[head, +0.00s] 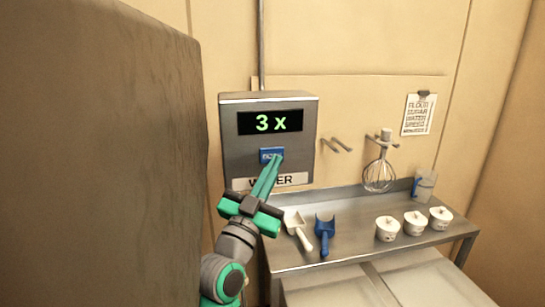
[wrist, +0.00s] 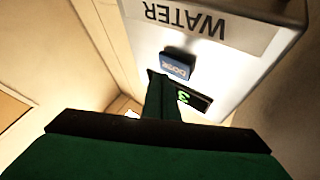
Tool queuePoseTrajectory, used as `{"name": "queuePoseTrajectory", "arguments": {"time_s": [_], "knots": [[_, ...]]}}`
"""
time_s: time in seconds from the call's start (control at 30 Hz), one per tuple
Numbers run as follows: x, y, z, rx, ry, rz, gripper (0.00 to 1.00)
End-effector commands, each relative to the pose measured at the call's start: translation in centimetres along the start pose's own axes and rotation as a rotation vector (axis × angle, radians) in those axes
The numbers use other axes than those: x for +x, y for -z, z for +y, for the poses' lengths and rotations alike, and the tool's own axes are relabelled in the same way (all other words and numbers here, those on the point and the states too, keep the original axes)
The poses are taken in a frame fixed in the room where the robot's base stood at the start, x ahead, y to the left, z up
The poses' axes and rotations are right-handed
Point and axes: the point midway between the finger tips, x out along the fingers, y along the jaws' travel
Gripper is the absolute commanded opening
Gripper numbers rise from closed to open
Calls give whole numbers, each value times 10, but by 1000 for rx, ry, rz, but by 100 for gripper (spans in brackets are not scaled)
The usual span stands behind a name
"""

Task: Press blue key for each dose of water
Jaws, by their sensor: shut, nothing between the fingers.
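A grey water dispenser box (head: 238,140) is fixed to the wall, with a label that reads WATER, partly covered by my gripper in the head view. Its display (head: 270,122) shows "3 x" in green. The blue key (head: 268,153) sits below the display; it also shows in the wrist view (wrist: 176,65), marked DOSE. My gripper (head: 276,160) is shut and empty, with green fingers pointing up at the key's lower right edge. In the wrist view the fingertips (wrist: 163,82) are close beside the key. I cannot tell whether they touch it.
A steel table (head: 352,226) stands right of the box. On it are a white scoop (head: 298,228), a blue scoop (head: 324,230), several white tubs (head: 414,222) and a clear jug (head: 424,185). A large brown surface (head: 100,160) fills the left.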

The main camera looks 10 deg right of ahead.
Motion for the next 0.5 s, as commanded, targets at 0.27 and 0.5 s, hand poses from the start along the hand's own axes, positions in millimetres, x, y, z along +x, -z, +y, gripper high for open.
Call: {"name": "queuePoseTrajectory", "arguments": {"time_s": [0.27,0.5], "knots": [[-1,0,-1,1,1,-1,0],[-12,8,6,3,3,-1,0]]}}
